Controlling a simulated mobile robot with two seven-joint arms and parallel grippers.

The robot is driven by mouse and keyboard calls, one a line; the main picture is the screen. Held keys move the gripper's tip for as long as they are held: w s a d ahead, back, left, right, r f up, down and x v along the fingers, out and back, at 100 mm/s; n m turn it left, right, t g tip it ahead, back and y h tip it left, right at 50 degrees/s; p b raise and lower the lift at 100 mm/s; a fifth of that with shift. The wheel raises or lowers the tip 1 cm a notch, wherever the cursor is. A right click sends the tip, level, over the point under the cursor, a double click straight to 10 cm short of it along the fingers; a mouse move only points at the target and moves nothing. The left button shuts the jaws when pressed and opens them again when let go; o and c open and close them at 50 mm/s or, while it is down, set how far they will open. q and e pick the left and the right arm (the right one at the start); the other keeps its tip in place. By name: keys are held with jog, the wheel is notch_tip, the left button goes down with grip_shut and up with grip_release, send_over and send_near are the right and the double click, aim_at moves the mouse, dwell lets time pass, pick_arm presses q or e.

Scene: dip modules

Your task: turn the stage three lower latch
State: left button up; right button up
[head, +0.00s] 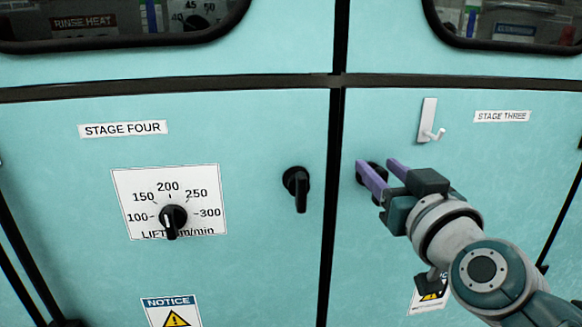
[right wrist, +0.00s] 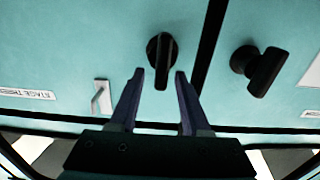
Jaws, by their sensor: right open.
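The stage three lower latch (right wrist: 161,58) is a black knob with a raised bar handle on the teal panel. In the right wrist view its bar runs up and down, its near end between the tips. In the head view the latch (head: 376,169) is partly hidden behind my purple fingers. My right gripper (head: 375,164) is open, with one finger on each side of the latch; the right wrist view shows the open fingers (right wrist: 159,73) too. I cannot tell whether either finger touches it. The "STAGE THREE" label (head: 502,116) is up and to the right. My left gripper is not in view.
A similar black latch (head: 297,188) is on the stage four panel, across the dark seam (head: 335,135). A white hook (head: 430,120) sticks out above my right gripper. A dial (head: 173,220) with a number scale is farther left. Windows are above.

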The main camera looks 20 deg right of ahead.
jog(key=shift+c, duration=0.2)
grip_shut()
dwell(0.5)
